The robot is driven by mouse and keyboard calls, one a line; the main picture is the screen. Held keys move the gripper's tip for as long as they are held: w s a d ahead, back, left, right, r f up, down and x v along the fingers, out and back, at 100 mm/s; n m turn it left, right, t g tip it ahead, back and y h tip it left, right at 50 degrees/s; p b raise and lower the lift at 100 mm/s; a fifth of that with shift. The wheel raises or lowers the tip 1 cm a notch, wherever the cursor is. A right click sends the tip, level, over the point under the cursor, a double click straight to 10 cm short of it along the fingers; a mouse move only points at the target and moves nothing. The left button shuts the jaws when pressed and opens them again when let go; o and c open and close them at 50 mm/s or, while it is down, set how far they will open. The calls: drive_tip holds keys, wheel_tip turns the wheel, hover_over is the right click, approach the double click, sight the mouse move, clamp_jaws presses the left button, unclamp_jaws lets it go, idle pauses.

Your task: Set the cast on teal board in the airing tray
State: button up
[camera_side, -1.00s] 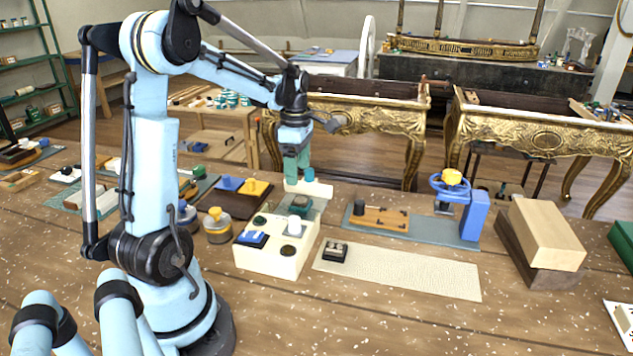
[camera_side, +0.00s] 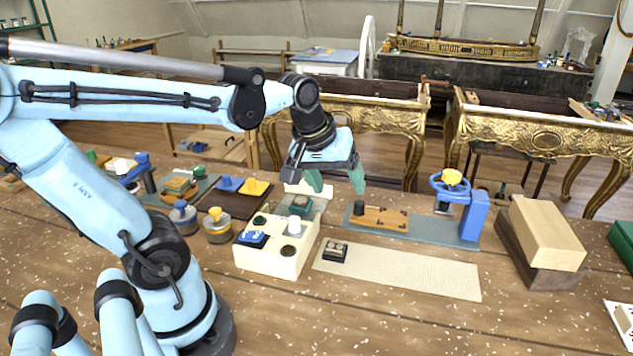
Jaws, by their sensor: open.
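My gripper (camera_side: 336,182) is open, with its two green fingers apart and nothing seen between them. It hangs above the back of the table, to the right of and above a small teal piece (camera_side: 300,204). That piece has a brownish top and may be the cast on teal board. It sits on a grey-green plate behind the cream block; its detail is too small to tell. A dark brown tray (camera_side: 240,208) to the left holds a blue piece (camera_side: 228,184) and a yellow piece (camera_side: 256,188). It may be the airing tray.
The cream block (camera_side: 268,260) carries several small items. A pale mat (camera_side: 410,272) with a small black piece (camera_side: 335,252) lies in front. A blue press (camera_side: 472,212) and stacked wooden blocks (camera_side: 545,235) stand right. Two lidded jars (camera_side: 217,227) stand beside the tray. The front table is clear.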

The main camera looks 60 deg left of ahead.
drive_tip(key=s+d+f+m+t+h, duration=0.1)
drive_tip(key=s+d+m+t, duration=0.1)
drive_tip(key=d+m, duration=0.4)
drive_tip(key=shift+s+d+f+m, duration=0.25)
drive_tip(key=shift+f+m, duration=0.15)
drive_tip(key=shift+m, duration=0.8)
